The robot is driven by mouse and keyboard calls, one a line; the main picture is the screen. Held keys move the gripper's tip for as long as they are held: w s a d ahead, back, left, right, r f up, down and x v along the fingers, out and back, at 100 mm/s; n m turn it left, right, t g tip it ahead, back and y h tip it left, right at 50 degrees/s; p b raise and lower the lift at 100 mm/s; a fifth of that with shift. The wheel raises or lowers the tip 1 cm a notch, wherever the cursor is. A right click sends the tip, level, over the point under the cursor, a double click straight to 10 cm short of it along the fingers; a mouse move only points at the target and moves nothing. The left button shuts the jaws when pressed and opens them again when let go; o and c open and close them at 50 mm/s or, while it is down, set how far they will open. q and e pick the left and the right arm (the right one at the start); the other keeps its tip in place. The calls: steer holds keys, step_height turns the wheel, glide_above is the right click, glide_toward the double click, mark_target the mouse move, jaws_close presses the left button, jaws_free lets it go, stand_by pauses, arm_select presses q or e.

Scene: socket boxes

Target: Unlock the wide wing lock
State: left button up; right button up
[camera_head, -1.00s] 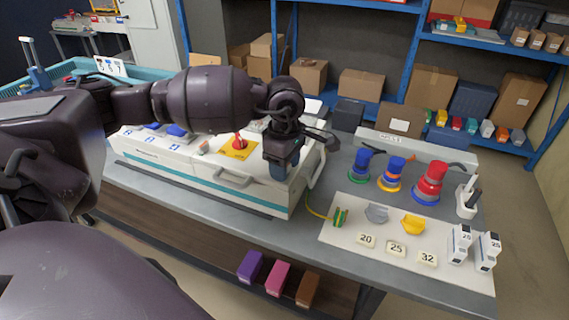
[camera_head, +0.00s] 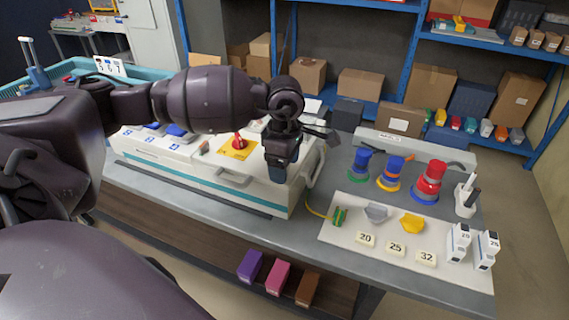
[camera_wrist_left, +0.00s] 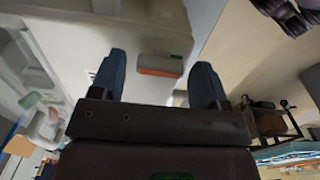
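A white box with a teal stripe (camera_head: 228,193) stands on the bench, with a red knob (camera_head: 238,142) on a yellow plate on its top. My left gripper (camera_head: 282,167) points down at the box's right end. In the left wrist view its two blue fingers (camera_wrist_left: 165,78) are wide apart with nothing between their tips. Beyond them, a small grey bar with an orange-red face and a green strip (camera_wrist_left: 160,65) sits on a pale surface. I cannot tell whether this bar is the wide wing lock. In the head view the arm and gripper hide part of the box top.
A pale mat (camera_head: 345,236) holds coloured parts and number tags. Blue (camera_head: 360,164), blue-orange (camera_head: 391,172) and red (camera_head: 430,181) stacks stand behind it. A yellow cable runs from the box's right end. Purple, pink and brown blocks lie on the shelf below.

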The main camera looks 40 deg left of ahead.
arm_select(q)
steer(key=shift+o, duration=0.2)
step_height(320, 180, up, 11)
steer(key=shift+p, duration=0.3)
stand_by(0.3)
steer(key=shift+f, duration=0.15)
stand_by(0.3)
